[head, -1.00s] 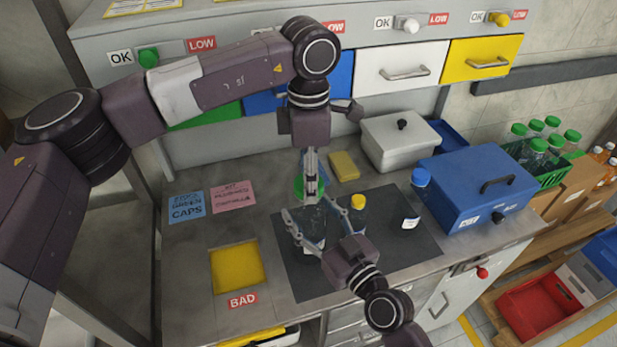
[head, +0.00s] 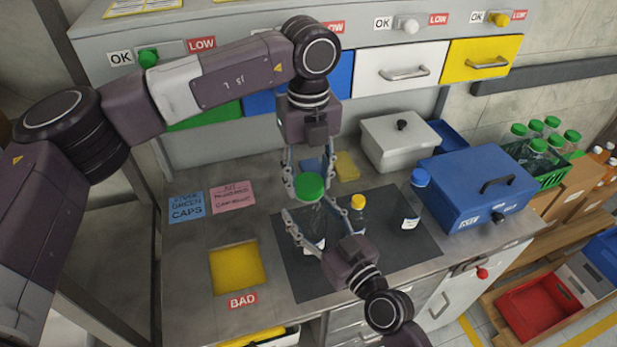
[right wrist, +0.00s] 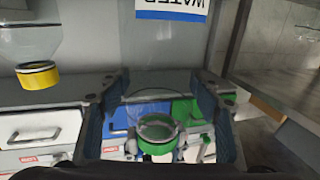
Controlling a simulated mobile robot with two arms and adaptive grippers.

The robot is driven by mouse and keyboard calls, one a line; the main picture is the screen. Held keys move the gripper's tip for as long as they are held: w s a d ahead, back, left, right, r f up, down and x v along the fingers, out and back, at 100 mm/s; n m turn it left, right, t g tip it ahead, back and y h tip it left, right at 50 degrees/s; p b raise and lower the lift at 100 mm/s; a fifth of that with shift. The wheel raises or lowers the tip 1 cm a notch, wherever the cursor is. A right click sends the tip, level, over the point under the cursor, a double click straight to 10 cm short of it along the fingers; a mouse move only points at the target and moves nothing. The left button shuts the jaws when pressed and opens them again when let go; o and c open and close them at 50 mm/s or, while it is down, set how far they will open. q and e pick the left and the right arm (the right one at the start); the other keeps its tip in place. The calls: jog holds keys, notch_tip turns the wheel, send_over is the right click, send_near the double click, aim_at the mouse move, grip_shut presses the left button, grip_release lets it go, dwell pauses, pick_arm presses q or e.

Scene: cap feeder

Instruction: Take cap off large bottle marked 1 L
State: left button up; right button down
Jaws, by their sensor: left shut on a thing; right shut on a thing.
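The large clear bottle (head: 312,221) with a green cap (head: 309,187) stands upright on the dark mat (head: 285,222). My left gripper (head: 311,182) comes down from above, shut on the green cap, one finger on each side. My right gripper (head: 306,229) is shut on the bottle's body from the front. In the right wrist view the bottle appears upside down between the fingers, with the green cap (right wrist: 160,135) below its neck. The cap sits at the neck; I cannot tell how loose it is.
A small yellow-capped bottle (head: 358,214) and a blue-capped bottle (head: 413,198) stand close on the right. Beyond are a blue box (head: 478,190) and a white lidded box (head: 400,142). Caps notes and a yellow BAD opening (head: 237,267) lie left, with bare counter between.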

aim_at(308, 182)
pick_arm(q)
jog(key=n, duration=0.3)
jog(key=shift+n, duration=0.4)
jog(key=n, duration=0.5)
jog(key=shift+w, duration=0.1)
jog(key=shift+r, duration=0.2)
jog(key=shift+r, duration=0.95)
jog(key=shift+r, duration=2)
pick_arm(e)
jog(key=c, duration=0.6)
grip_release()
